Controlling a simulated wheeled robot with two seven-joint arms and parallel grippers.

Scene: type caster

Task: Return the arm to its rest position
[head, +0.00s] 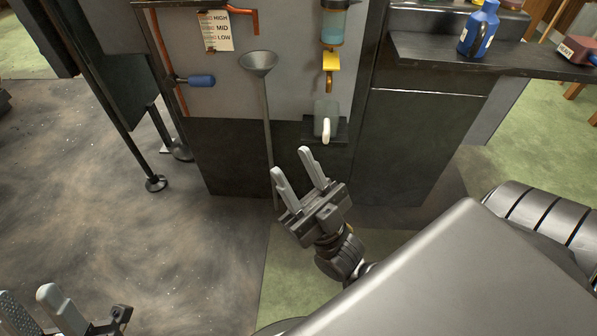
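My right gripper (291,170) is in the middle of the head view. Its two grey fingers are spread apart with nothing between them. It is in front of the dark lower cabinet (230,160), and I cannot tell how far from it. My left gripper (25,303) is at the lower left corner, partly cut off by the frame. Its fingers are apart, and I see nothing between them.
A blue bottle (478,30) and a red-and-white labelled item (577,50) stand on the dark shelf (440,56). A yellow valve part (330,62) and a blue-handled lever (200,80) are on the panel. Open floor (80,220) lies at left.

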